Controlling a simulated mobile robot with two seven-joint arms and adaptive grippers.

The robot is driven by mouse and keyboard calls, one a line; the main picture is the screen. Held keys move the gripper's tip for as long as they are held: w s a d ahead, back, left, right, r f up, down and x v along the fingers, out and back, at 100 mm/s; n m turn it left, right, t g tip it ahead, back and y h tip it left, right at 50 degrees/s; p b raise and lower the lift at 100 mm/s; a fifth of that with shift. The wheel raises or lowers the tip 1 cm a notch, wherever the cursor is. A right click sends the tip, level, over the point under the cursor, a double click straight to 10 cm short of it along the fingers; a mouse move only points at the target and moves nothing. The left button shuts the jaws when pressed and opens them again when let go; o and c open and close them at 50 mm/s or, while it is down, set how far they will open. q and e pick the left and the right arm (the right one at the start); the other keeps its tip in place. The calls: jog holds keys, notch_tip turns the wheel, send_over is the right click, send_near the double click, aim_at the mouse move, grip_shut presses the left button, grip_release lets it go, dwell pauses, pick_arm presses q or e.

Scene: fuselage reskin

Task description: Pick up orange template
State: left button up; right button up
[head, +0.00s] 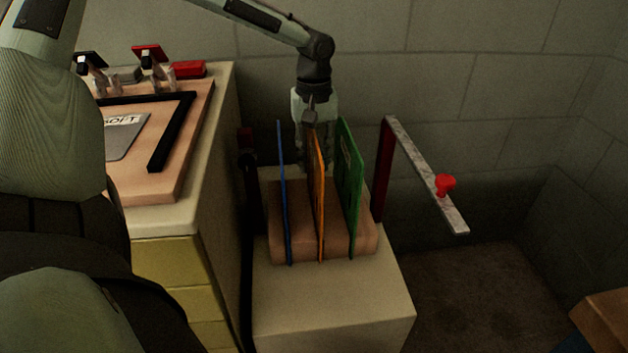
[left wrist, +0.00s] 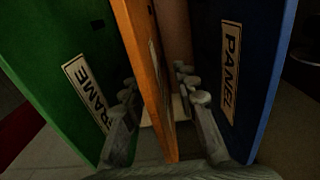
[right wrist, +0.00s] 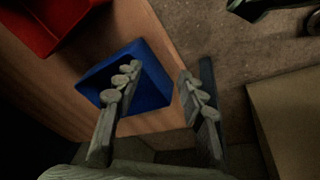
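The orange template (head: 319,200) stands upright in a slotted wooden block, between a blue template and a green template. My left gripper (head: 314,150) points down over it from behind. In the left wrist view the orange template (left wrist: 150,75) passes between the two fingers of my left gripper (left wrist: 157,100). The fingers are open, with a gap visible on each side of the orange template. My right gripper (right wrist: 155,80) is open and empty, above a blue bin and the floor. It does not show clearly in the head view.
The blue template (head: 283,195) and green template (head: 350,180) stand close on either side. The wooden block (head: 365,243) sits on a pale pedestal (head: 330,310). A metal bar with a red knob (head: 445,185) stands right. A blue bin (right wrist: 150,95) lies below my right gripper.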

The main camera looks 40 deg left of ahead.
pick_arm(q)
jog(key=shift+f, duration=0.45)
jog(key=shift+c, duration=0.2)
jog(key=c, duration=0.5)
pick_arm(e)
jog(key=shift+w+a+r, duration=0.15)
jog(key=shift+w+r, duration=0.1)
jog(key=shift+w, duration=0.45)
pick_arm(q)
grip_shut()
pick_arm(e)
jog(key=shift+s, duration=0.1)
jog(key=shift+s+f, duration=0.2)
jog(key=shift+s, duration=0.3)
